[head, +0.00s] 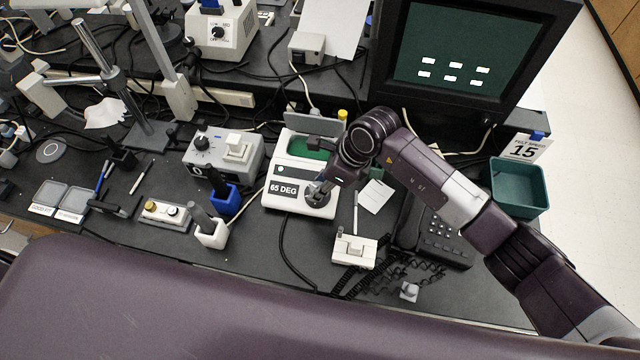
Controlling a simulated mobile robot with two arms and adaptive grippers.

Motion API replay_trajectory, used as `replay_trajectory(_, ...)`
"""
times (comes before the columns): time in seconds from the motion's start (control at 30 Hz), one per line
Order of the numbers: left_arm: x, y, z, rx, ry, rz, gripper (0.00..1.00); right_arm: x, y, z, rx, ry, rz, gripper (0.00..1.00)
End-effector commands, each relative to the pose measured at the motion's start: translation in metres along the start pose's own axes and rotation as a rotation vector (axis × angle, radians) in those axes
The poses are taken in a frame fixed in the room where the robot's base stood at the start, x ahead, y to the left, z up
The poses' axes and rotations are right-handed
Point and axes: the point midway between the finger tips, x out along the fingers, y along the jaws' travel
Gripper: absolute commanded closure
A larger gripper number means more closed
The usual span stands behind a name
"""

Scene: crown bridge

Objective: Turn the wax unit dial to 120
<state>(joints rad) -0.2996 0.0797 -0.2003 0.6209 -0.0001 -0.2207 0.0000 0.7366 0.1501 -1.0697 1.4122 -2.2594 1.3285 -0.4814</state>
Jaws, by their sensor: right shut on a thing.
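The wax unit (272,203) appears to be the white box at the middle of the desk, with a green well (300,147) and a dark label reading "65 DEG" (284,190). Its dial (317,197) is at the front right corner of the top, mostly hidden under my right gripper. My right gripper (320,187) points down from the arm coming in from the right and is shut on the dial. The dial's pointer and scale markings cannot be read. My left gripper is not in view.
A grey box with a black knob (202,143) and a blue holder (226,200) stand left of the unit. A white block (354,250) is in front, a telephone (435,230) and green bin (515,187) to the right. A monitor (470,50) stands behind.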

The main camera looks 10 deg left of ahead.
Motion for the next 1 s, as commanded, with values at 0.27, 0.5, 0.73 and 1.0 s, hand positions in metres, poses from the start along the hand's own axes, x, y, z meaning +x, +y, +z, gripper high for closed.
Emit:
replay_trajectory(0.27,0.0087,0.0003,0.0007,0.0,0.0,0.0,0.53,0.0004,0.0,-0.0007,0.125,0.001,-0.056,0.95)
replay_trajectory(0.5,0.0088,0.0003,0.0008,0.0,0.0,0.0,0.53,-0.0008,0.0002,-0.0002,0.154,0.0,-0.066,0.95)
replay_trajectory(0.73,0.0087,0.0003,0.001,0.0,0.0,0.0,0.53,-0.0008,0.0002,0.0,0.154,0.0,-0.065,0.63)
replay_trajectory(1.0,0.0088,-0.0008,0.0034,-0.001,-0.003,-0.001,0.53,-0.001,0.0006,0.0,0.153,0.0,-0.064,0.63)
